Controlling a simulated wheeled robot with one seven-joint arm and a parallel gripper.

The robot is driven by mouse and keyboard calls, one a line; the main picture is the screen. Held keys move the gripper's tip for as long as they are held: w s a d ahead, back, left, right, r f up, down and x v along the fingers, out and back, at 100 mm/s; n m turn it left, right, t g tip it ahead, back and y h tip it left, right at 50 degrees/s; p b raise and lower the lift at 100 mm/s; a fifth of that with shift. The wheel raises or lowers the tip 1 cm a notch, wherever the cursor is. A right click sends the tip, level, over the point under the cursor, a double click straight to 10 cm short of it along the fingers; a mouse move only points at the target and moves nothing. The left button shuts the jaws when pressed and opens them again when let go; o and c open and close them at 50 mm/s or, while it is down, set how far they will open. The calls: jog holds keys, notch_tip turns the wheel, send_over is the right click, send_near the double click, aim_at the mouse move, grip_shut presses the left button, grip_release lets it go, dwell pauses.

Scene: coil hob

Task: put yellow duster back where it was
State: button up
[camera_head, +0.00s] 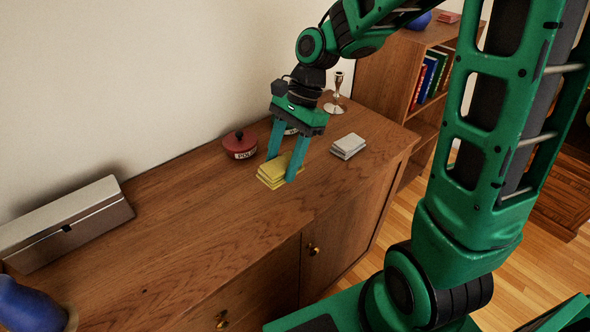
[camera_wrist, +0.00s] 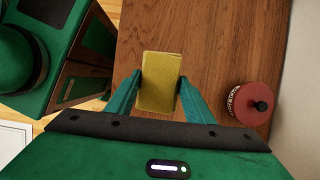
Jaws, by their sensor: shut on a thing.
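The yellow duster (camera_head: 272,172) is a folded yellow cloth on the wooden sideboard top (camera_head: 190,205), in front of the red pot. My gripper (camera_head: 281,166) reaches down from above with its two teal fingers on either side of the duster. In the wrist view the duster (camera_wrist: 159,82) lies between the fingertips (camera_wrist: 158,90), and the fingers are shut on it. It looks to be at or very close to the sideboard surface; I cannot tell whether it touches.
A red lidded pot (camera_head: 239,144) stands close behind the duster. A folded pale cloth (camera_head: 348,146) lies to its right, and a metal candlestick (camera_head: 337,97) stands behind. A long metal box (camera_head: 66,222) and a blue object (camera_head: 30,303) are at left. Bare wood lies between.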

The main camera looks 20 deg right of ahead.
jog(key=w+d+f, duration=0.2)
jog(key=d, duration=0.1)
jog(key=w+d+f, duration=0.1)
jog(key=d+f, duration=0.1)
jog(key=shift+w+d, duration=0.15)
jog(key=shift+d, duration=0.1)
jog(key=shift+f, duration=1.95)
jog(key=shift+f, duration=0.1)
jog(key=o, duration=1.1)
jog(key=v, duration=1.2)
jog(key=s+d+n+h, duration=0.2)
jog(key=s+d+n, duration=0.2)
jog(key=s, duration=0.8)
jog(key=s+d+n+t+h, duration=0.1)
jog(key=s+d+n, duration=0.3)
jog(key=s+d, duration=0.4)
jog(key=s+h, duration=0.1)
jog(key=s, duration=0.4)
jog(key=shift+r, duration=0.35)
